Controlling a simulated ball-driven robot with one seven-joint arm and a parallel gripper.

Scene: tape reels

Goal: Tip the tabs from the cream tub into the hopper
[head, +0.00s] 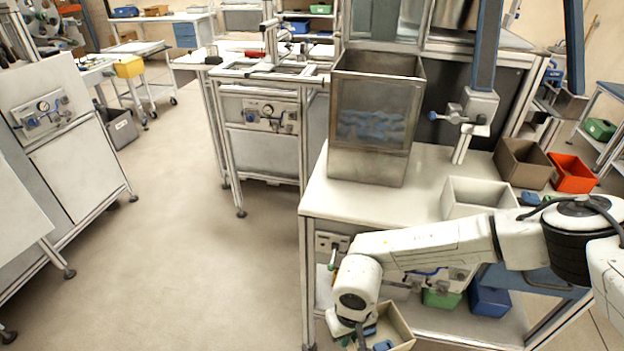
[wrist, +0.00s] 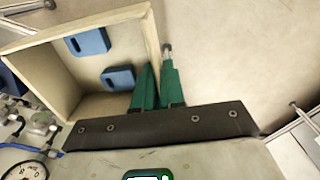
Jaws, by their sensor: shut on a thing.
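The cream tub (wrist: 72,30) fills the upper left of the wrist view, with two blue tabs (wrist: 90,41) showing inside it. My gripper (wrist: 158,85) is shut on the tub's side wall, one green finger inside and one outside. In the head view the tub (head: 403,334) is low at the bottom edge, in front of the bench, and my gripper (head: 358,335) is at its left side. The tub is partly cut off there. The hopper (head: 368,168) is a tall, open-topped metal box on the bench, with blue tabs behind its window. It stands well above and behind the tub.
The bench top (head: 335,205) has free room in front of the hopper. A white bin (head: 475,205), a brown box (head: 522,163) and an orange bin (head: 572,172) stand to its right. Green and blue bins (head: 490,301) sit on the lower shelf. Open floor lies left.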

